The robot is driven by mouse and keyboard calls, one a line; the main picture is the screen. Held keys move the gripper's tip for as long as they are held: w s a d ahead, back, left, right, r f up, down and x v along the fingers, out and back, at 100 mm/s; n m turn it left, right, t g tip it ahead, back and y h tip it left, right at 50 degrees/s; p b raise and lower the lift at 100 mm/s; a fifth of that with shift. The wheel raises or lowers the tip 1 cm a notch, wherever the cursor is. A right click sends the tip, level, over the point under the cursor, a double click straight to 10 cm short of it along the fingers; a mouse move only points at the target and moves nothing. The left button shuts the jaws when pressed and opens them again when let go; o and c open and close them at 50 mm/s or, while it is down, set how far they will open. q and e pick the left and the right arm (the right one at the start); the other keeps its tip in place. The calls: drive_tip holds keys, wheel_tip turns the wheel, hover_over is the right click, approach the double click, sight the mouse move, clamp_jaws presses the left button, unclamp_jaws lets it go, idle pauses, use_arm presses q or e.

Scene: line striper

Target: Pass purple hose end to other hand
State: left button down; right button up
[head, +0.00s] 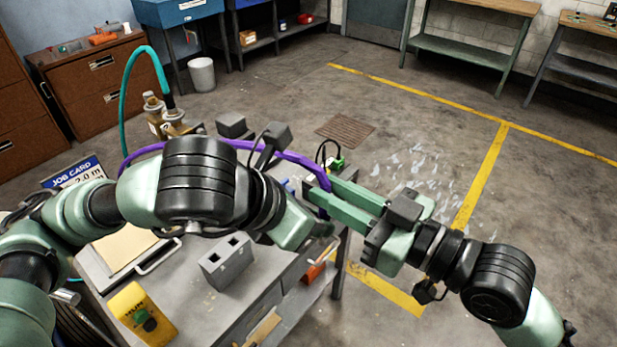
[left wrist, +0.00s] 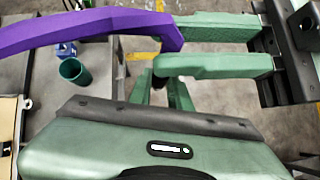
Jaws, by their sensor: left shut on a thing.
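The purple hose (head: 281,155) arcs over the bench, and its end part bends down at the right gripper's fingertips. In the left wrist view the purple hose (left wrist: 85,32) crosses the top left and overlaps those fingertips. My right gripper (head: 322,192) reaches in from the right, with its two green fingers apart at the hose; I cannot tell whether they touch it. It also shows in the left wrist view (left wrist: 168,48). My left gripper (left wrist: 160,92) is shut on the hose just below the right fingers; the grip itself is mostly hidden. In the head view my left arm covers part of the hose.
The grey bench (head: 226,308) stands below, bearing a grey two-hole block (head: 227,262), a yellow button box (head: 142,315) and brass fittings (head: 165,117) with a teal hose (head: 124,85). A green cup (left wrist: 74,71) shows in the left wrist view. The floor at right is open.

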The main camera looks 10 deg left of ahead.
drive_tip(key=shift+x, duration=2.7)
clamp_jaws()
use_arm(q)
drive_tip(key=c, duration=1.2)
unclamp_jaws()
drive_tip(key=shift+c, duration=0.2)
